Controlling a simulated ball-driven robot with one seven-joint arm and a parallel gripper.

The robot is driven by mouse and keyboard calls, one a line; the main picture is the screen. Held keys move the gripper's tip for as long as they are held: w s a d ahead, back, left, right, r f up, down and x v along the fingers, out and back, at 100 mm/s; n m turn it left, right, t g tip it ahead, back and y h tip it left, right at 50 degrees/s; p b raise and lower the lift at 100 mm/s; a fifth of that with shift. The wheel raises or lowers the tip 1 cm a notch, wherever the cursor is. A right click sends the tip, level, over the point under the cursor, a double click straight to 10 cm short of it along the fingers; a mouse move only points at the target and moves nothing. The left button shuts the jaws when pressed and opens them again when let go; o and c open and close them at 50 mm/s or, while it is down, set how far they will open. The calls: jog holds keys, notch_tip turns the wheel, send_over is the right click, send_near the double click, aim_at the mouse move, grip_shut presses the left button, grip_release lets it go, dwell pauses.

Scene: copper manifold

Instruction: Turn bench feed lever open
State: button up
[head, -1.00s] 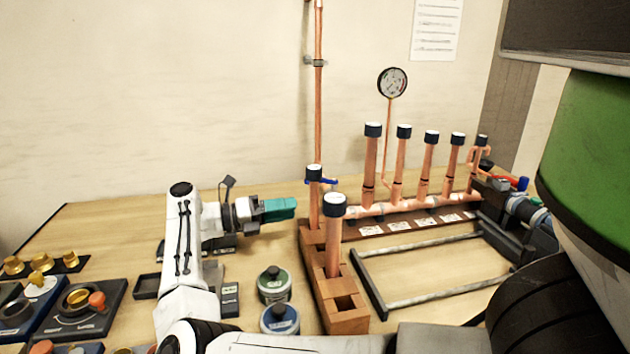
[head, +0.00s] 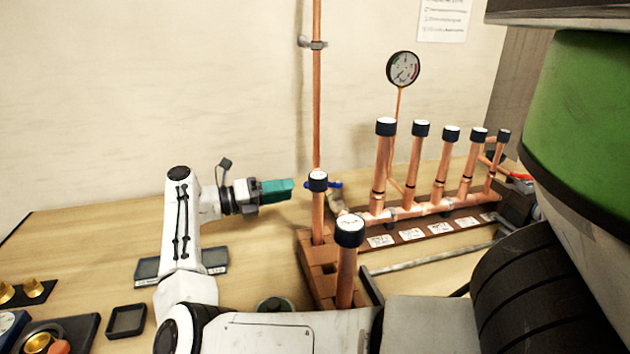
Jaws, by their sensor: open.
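The bench feed lever (head: 335,185) is a small blue handle at the foot of the tall vertical copper feed pipe (head: 317,95). It is partly hidden behind a black-capped copper tube (head: 318,205). My gripper (head: 292,189), with teal jaws, points right toward the lever from the left and looks apart from it. The gap between its fingers is hard to see from this side, but it is open and nothing shows between the jaws. The lever's exact angle is hard to tell.
A wooden rack (head: 318,282) holds two capped tubes in front of the lever. The copper manifold (head: 430,209) with several capped risers stands to the right, a gauge (head: 403,68) behind it. A black tray (head: 126,320) lies front left.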

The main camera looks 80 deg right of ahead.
jog(key=p+x, duration=0.2)
jog(key=x, duration=0.7)
grip_shut()
dwell(0.5)
